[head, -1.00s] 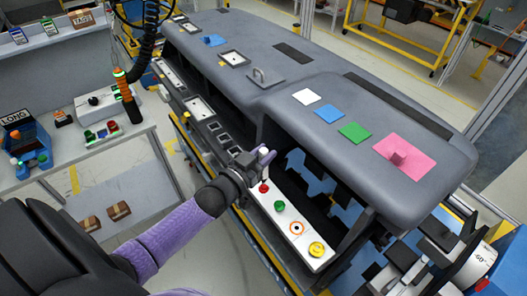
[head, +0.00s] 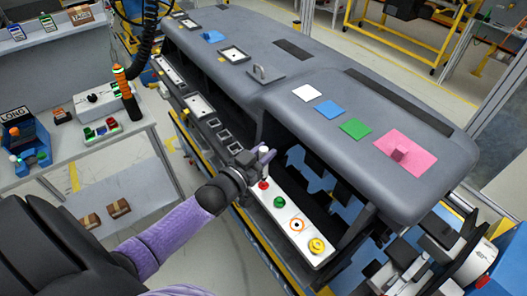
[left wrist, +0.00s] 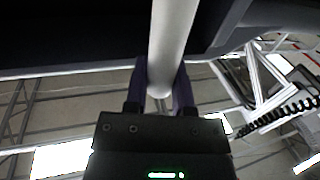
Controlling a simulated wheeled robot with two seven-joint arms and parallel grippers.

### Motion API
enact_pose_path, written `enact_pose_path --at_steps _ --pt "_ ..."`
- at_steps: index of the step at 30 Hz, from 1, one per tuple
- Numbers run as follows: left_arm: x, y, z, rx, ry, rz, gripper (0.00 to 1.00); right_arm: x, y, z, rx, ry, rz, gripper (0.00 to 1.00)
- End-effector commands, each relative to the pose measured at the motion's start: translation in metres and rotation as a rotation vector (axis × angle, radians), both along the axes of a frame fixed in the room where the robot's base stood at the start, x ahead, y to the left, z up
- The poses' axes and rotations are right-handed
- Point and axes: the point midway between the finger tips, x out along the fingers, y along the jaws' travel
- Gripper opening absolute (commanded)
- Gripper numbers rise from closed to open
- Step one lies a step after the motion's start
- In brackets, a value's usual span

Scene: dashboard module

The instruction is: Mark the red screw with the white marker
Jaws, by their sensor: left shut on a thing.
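The red screw (head: 263,185) sits at the upper left end of the white panel strip (head: 283,216) on the dashboard. The white marker (head: 264,153) is in my left gripper (head: 262,157), upright just above the red screw. In the left wrist view the white marker (left wrist: 170,45) runs between the two purple fingers of my left gripper (left wrist: 165,88), which is shut on it. Its tip looks at or very near the screw; I cannot tell whether they touch. My right gripper is not clearly in view.
A side table stands at the left.

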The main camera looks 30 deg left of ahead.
Motion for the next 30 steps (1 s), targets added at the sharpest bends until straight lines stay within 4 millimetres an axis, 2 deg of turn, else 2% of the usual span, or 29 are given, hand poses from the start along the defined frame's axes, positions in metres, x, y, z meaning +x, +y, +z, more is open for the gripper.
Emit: enact_pose_path --at_steps 30 --pt "-0.0001 0.0000 -0.0065 0.000 0.001 0.000 0.00 -0.0003 0.0016 -0.0039 0.003 0.001 -0.001 0.96"
